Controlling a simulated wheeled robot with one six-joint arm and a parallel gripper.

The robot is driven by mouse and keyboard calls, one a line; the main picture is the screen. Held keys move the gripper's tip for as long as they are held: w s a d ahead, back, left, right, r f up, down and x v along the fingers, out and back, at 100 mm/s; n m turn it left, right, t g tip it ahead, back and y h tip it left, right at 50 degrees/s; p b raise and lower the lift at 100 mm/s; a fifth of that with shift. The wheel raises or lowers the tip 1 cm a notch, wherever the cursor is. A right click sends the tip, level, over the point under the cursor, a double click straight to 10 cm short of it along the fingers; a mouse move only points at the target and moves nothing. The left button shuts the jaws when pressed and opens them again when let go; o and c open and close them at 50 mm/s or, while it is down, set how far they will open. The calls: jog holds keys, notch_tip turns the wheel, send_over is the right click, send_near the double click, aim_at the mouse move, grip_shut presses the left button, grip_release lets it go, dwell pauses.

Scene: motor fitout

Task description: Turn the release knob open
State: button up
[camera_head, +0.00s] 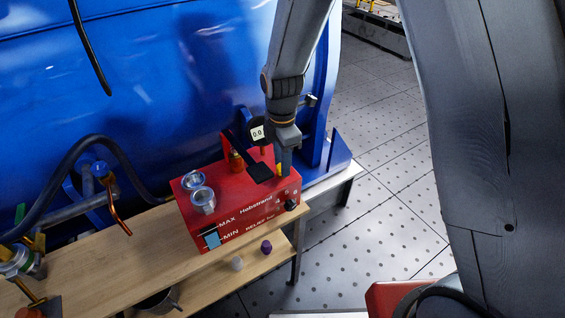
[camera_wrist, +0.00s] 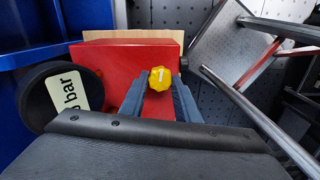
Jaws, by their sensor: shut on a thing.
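The yellow release knob (camera_wrist: 160,78) sits between my fingertips in the wrist view, a faceted cap with a white mark on it. In the head view a small yellow part of it (camera_head: 279,170) shows at the right end of the top of the red pump box (camera_head: 250,193). My gripper (camera_head: 285,170) points down there, and in the wrist view my gripper (camera_wrist: 161,84) has a blue-grey finger on each side of the knob, shut on it. The knob's lower part is hidden.
A round black gauge (camera_head: 258,132) reading 0.0 and a black lever (camera_head: 261,172) stand beside my gripper. Two metal cups (camera_head: 203,200) sit on the box's left end. The box stands on a wooden bench (camera_head: 130,244) by a blue machine (camera_head: 150,85). Perforated floor lies right.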

jog(key=n, duration=0.3)
jog(key=shift+w+r+n+b, duration=0.1)
jog(key=shift+w+n+b, duration=0.05)
jog(key=shift+n+b, duration=0.15)
jog(key=shift+n, duration=1.8)
jog(key=shift+b, duration=0.3)
jog(key=o, duration=1)
jog(key=shift+o, duration=0.2)
jog(key=shift+r+b, duration=0.95)
jog(key=shift+r, duration=2.95)
